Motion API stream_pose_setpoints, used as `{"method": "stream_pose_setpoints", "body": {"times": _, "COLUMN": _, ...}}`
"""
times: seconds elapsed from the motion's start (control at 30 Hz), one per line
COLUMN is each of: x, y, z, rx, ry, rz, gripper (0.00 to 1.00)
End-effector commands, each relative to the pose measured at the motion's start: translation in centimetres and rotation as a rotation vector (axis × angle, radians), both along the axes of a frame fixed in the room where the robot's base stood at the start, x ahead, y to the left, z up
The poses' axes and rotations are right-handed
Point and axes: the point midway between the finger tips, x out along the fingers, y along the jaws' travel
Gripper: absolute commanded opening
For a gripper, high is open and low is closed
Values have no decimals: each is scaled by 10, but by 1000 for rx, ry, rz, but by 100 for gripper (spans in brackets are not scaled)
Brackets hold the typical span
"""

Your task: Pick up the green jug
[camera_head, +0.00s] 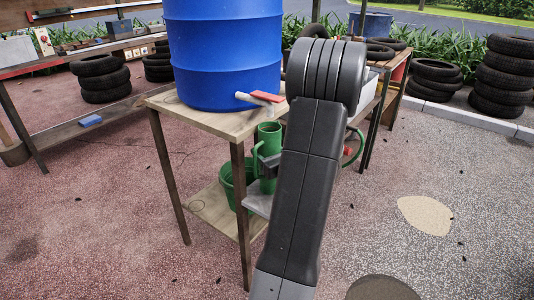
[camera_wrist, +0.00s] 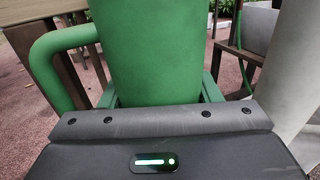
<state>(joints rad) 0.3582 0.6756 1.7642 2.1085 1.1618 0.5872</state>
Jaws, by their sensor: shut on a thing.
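The green jug (camera_head: 268,143) is upright beneath the front edge of the blue barrel's table, above its lower shelf. Its handle is on the left. In the wrist view the jug (camera_wrist: 150,50) fills the middle, close against the dark gripper body, its handle curving out at left. My gripper (camera_head: 271,163) is shut on the jug. My arm hides most of the gripper in the head view, and the fingertips are not clearly seen. I cannot tell whether the jug's base touches anything.
A blue barrel (camera_head: 222,55) stands on the wooden table (camera_head: 215,121), beside a red-and-white tap (camera_head: 262,98). A green bucket (camera_head: 229,184) is on the lower shelf (camera_head: 210,207), close to the jug. Table legs stand nearby. Tyre stacks (camera_head: 503,75) are at right; the right foreground floor is mostly clear.

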Motion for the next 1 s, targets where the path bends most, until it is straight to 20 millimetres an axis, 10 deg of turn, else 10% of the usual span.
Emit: {"method": "stream_pose_setpoints", "body": {"times": 1.0, "x": -69, "y": -44, "z": 11, "rx": 1, "ry": -2, "rz": -2, "gripper": 4}}
